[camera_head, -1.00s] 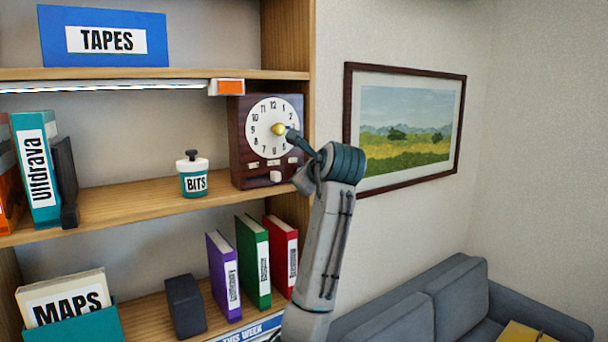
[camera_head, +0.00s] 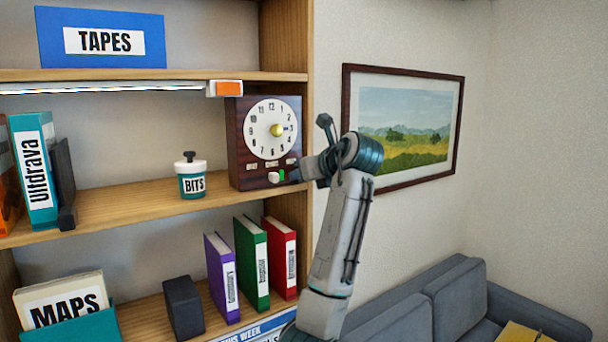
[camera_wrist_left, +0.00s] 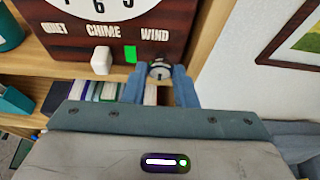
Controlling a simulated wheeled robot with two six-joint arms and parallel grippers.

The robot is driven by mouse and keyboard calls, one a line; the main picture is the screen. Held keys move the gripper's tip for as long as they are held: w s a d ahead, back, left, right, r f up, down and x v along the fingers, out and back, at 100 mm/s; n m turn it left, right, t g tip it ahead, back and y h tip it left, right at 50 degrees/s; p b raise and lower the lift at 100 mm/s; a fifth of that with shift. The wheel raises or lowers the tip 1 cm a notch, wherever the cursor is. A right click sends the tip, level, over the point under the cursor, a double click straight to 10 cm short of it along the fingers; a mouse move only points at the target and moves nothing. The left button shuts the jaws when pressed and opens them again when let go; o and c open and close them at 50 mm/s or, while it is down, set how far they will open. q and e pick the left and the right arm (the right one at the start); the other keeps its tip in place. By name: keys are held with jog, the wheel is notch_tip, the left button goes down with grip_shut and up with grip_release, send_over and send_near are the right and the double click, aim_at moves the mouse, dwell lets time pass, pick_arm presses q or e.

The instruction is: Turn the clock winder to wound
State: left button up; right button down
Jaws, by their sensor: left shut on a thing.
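The dark wooden clock (camera_head: 238,150) stands on the middle shelf, with a white dial and a gold centre knob (camera_head: 277,130). The wrist view shows its lower panel (camera_wrist_left: 186,20) labelled QUIET, CHIME and WIND. A small grey round winder (camera_wrist_left: 160,69) is under WIND. My left gripper (camera_wrist_left: 160,74) is shut on it, one finger on each side. In the head view my left gripper (camera_head: 306,170) is at the clock's lower right corner and hides the winder. A green patch (camera_wrist_left: 130,55) shows left of the winder. My right gripper is not in view.
A white knob (camera_wrist_left: 101,60) sits under CHIME, close to my left finger. A BITS jar (camera_head: 193,182) stands left of the clock. Books (camera_head: 282,262) stand on the shelf below. A framed picture (camera_head: 405,125) hangs on the wall to the right.

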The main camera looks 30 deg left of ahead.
pick_arm(q)
jog(key=shift+f, duration=0.2)
jog(key=o, duration=0.7)
jog(key=shift+r, duration=0.1)
jog(key=b+v, duration=0.5)
jog(key=v, duration=0.5)
jog(key=shift+s+d+r, duration=0.1)
jog(key=shift+d, duration=0.3)
